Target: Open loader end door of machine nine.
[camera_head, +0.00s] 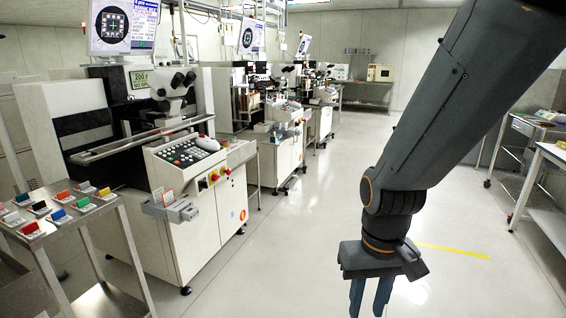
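A row of wire bonding machines stands along the left. The nearest machine (202,222) has a white body, a microscope, a sloped control panel and a screen above. I cannot read a number nine on any machine. A second machine (278,160) and more stand farther back. No loader end door can be made out for certain. My gripper (370,300) hangs from my dark grey arm at the lower right, over the aisle and well away from the machines. Its two blue fingers are apart with nothing seen between them; their tips are near or past the bottom edge.
A metal table (60,238) with several coloured small blocks stands at the near left. A grey tray (170,208) juts from the nearest machine's front. White-topped benches (550,152) stand at the right. The pale floor aisle (310,240) is clear, with a yellow line.

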